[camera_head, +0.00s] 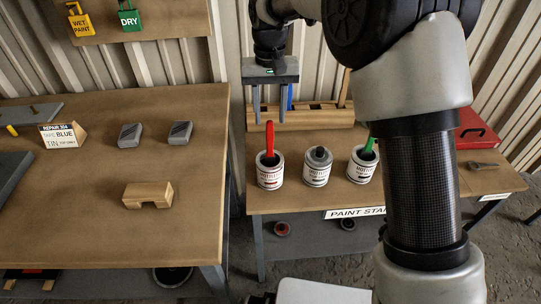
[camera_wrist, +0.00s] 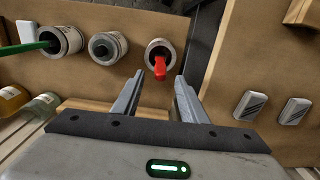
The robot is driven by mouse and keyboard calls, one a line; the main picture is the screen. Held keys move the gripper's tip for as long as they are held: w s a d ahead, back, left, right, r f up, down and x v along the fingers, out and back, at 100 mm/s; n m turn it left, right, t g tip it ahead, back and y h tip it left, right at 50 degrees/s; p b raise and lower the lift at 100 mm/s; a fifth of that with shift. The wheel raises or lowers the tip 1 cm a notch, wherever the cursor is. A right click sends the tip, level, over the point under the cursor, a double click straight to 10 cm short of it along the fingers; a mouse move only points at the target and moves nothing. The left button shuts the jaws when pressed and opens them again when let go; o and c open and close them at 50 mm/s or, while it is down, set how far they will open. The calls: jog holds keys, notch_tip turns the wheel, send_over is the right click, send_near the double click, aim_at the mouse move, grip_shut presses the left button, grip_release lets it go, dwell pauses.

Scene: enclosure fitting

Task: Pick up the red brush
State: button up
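The red brush (camera_head: 269,142) stands handle up in the left paint tin (camera_head: 270,174) on the paint stand. Its handle leans slightly in the head view. In the wrist view the red brush (camera_wrist: 159,68) shows in its tin (camera_wrist: 161,48), just beyond my fingertips. My gripper (camera_head: 270,118) is open and points down, above and behind the red brush in the head view. In the wrist view my gripper (camera_wrist: 156,78) has nothing visible between its fingers. The brush's bristles are hidden inside the tin.
A grey-topped tin (camera_head: 317,166) and a tin with a green brush (camera_head: 369,146) stand to the right. A wooden rack (camera_head: 315,117) is behind. The left workbench (camera_head: 90,210) holds a wooden block (camera_head: 148,194) and two grey blocks. A red case (camera_head: 474,130) sits far right.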

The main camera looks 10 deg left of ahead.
aim_at(270, 131)
notch_tip(270, 131, down, 6)
jog(key=shift+f+b, duration=0.2)
jog(key=shift+b, duration=0.25)
notch_tip(270, 131, down, 5)
jog(key=shift+s+f+b, duration=0.15)
jog(key=shift+b, duration=0.4)
grip_shut()
